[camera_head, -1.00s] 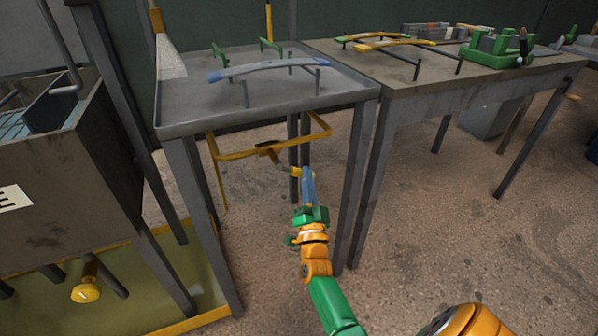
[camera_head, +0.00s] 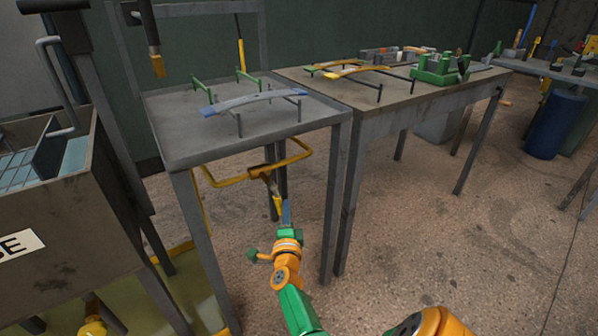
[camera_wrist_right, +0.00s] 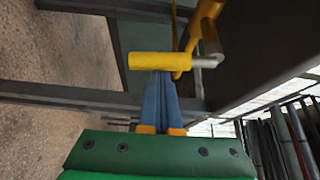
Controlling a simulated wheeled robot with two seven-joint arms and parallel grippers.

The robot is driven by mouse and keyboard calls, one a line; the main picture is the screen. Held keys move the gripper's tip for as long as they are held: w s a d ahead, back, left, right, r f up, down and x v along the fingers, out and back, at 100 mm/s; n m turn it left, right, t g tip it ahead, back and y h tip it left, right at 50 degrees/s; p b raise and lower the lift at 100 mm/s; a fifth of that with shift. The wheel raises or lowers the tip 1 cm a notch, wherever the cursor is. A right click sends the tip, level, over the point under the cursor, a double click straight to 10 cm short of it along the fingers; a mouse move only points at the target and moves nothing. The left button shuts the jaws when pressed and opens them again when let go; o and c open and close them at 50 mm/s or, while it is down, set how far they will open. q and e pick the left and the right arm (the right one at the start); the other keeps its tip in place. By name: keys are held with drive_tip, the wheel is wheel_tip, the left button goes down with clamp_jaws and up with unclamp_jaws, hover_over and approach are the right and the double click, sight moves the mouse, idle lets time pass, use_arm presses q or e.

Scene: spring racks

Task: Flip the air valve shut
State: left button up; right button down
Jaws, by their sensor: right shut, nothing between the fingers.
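The air valve (camera_head: 266,179) sits on a bent yellow pipe below the front edge of the left grey table. Its yellow lever (camera_head: 277,201) hangs down from the pipe, tilted slightly right. In the right wrist view the lever's yellow grip (camera_wrist_right: 158,61) lies across the picture on a metal stem (camera_wrist_right: 206,61). My right gripper (camera_head: 286,204) is shut and empty, its blue fingers pointing up at the lever's lower end. In the wrist view its fingertips (camera_wrist_right: 162,76) meet the grip's edge; whether they touch it I cannot tell. My left gripper is not in view.
The grey table (camera_head: 180,150) stands above the valve, its legs (camera_head: 335,205) close to my right arm. A blue-ended curved bar (camera_head: 250,102) rests on posts on top. A second table (camera_head: 400,105) adjoins at right. A grey bin (camera_head: 60,240) stands left.

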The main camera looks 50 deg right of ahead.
drive_tip(key=shift+w+a+m+p, duration=0.1)
drive_tip(key=shift+a+m+p, duration=0.2)
drive_tip(key=shift+m+p, duration=0.2)
drive_tip(key=shift+f, duration=0.1)
idle(0.3)
